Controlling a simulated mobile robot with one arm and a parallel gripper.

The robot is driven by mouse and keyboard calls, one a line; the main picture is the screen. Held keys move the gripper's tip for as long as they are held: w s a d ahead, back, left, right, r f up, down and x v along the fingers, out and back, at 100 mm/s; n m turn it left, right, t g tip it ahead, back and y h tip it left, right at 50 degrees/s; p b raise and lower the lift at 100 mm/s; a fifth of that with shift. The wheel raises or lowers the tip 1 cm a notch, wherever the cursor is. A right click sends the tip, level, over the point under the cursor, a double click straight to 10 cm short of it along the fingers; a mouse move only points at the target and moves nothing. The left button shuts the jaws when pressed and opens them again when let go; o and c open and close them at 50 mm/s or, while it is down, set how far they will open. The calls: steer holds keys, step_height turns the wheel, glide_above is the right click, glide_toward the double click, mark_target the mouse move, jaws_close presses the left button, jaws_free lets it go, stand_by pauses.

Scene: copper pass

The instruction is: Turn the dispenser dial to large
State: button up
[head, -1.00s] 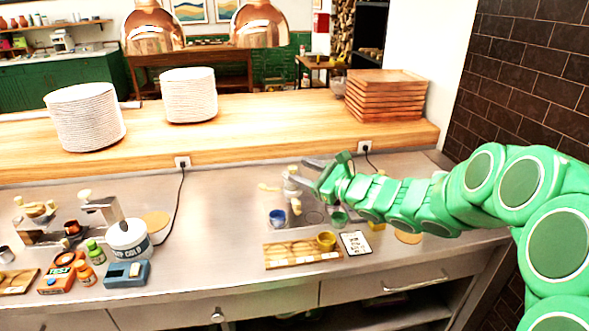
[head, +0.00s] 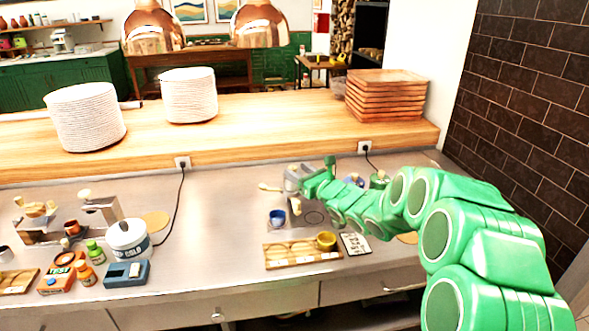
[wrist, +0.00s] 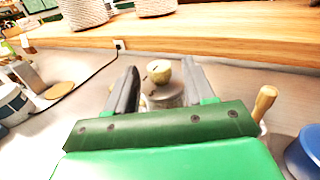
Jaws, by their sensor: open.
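The dispenser (wrist: 165,96) is a grey body with a round cream dial (wrist: 158,70) on top, bearing a small dark mark. In the wrist view the dial sits between the two dark fingers of my gripper (wrist: 162,78), near their tips. The fingers are spread and show gaps on both sides of it. A second cream piece stands just right of the dial, by the right finger. In the head view my gripper (head: 297,174) is at the dispenser, and fingers and arm hide most of it. I cannot read the size setting.
A wooden handle (wrist: 265,101) and a blue cup (head: 277,217) are close by. A white tub (head: 129,240) stands left. The counter between is clear.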

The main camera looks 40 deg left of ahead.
mark_target(293, 170)
steer(key=shift+x, duration=1.05)
steer(key=shift+w+a, duration=0.15)
steer(key=shift+a, duration=0.55)
steer(key=c, duration=0.9)
steer(key=shift+a+m+t+h, duration=0.15)
steer(key=shift+m+t+h, duration=0.55)
steer(key=shift+m+t, duration=0.65)
steer(key=shift+m+t+h, duration=1.65)
steer(key=shift+t+h, duration=0.35)
steer(key=shift+t, duration=0.65)
steer(key=o, duration=0.9)
